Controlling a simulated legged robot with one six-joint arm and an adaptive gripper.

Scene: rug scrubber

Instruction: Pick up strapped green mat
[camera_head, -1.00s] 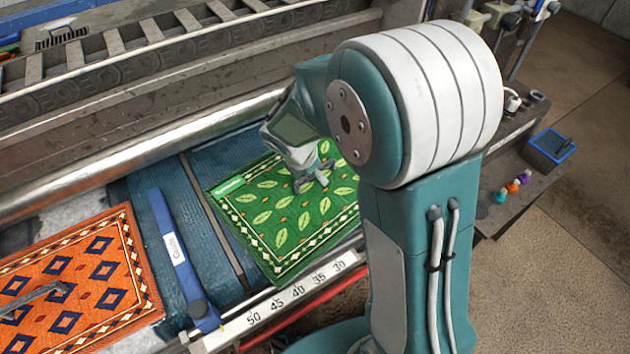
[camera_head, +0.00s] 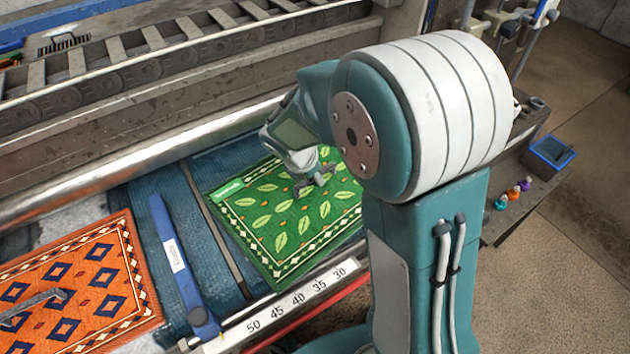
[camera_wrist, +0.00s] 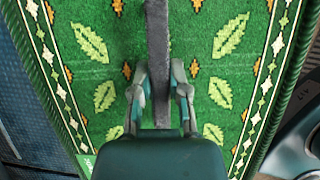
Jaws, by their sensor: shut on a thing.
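The green mat (camera_head: 270,232), patterned with pale leaves and a diamond border, lies on the blue belt on the right part of the machine bed. In the wrist view the green mat (camera_wrist: 215,45) fills most of the picture, and a dark grey strap (camera_wrist: 157,45) runs along its middle. My gripper (camera_wrist: 160,88) is shut on the strap, with one finger on each side of it. In the head view my gripper (camera_head: 318,180) is over the mat's upper right part, and my arm hides the mat's right edge.
An orange mat (camera_head: 105,262) with a grey handle-like strap (camera_head: 40,300) lies at the left. A blue guide bar (camera_head: 172,240) stands between the mats. A metal roller (camera_head: 110,170) runs behind, and a numbered ruler (camera_head: 300,297) edges the front. A blue bin (camera_head: 548,153) and small bottles (camera_head: 512,193) are at the right.

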